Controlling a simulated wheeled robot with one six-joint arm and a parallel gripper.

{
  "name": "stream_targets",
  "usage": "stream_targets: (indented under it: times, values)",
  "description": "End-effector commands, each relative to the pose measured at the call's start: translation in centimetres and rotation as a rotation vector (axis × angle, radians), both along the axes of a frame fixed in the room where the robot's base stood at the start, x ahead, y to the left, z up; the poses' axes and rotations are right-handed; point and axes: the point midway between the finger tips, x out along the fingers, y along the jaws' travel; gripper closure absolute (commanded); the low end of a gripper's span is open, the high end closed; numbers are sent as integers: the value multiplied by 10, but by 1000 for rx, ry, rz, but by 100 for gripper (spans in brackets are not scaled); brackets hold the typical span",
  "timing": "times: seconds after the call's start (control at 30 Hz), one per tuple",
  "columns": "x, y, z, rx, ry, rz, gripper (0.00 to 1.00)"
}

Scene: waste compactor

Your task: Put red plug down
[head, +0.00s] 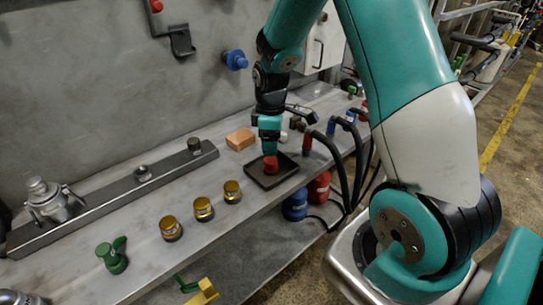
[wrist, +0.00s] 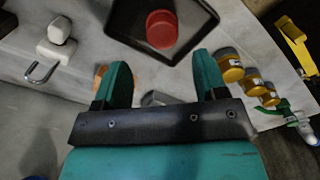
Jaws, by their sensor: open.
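The red plug (head: 271,164) stands in a shallow black square tray (head: 287,183) on the bench. In the wrist view the red plug (wrist: 161,29) shows its round face and side, resting inside the dark tray (wrist: 196,48). My gripper (head: 269,148) is above the tray, close over the plug in the head view. In the wrist view my gripper (wrist: 161,66) has its two teal fingers spread with nothing between them. The plug lies beyond the fingertips; I see no contact there.
Three gold-lidded containers (head: 203,209) and a green fitting (head: 112,256) stand left of the tray. An orange block (head: 240,139) sits behind it. Black hoses (head: 336,165) hang over the bench edge at right. Bare bench lies around the containers.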

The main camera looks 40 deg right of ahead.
Motion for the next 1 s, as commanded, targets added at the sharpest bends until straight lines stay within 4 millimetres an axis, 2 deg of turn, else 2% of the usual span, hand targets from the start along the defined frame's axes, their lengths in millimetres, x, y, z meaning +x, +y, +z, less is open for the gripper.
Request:
stream_targets:
  times: [0.1, 0.33, 0.37, 0.47, 0.57, 0.6, 0.73, 0.8, 0.9, 1.0]
  values:
    - [1, 0, 23, -1, -4, 0, 34]
    - [-1, 3, 50, 3, -3, -1, 34]
    - [-2, 7, 54, 7, -7, -2, 34]
    - [-13, 39, 77, 42, -28, -20, 34]
    - [-42, 92, 109, 113, -54, -54, 34]
    - [-59, 115, 122, 147, -57, -71, 34]
    - [-124, 176, 155, 252, -42, -118, 34]
    - [-158, 197, 165, 295, -21, -138, 34]
    - [-196, 215, 173, 337, 8, -161, 34]
    - [-217, 222, 177, 359, 29, -174, 34]
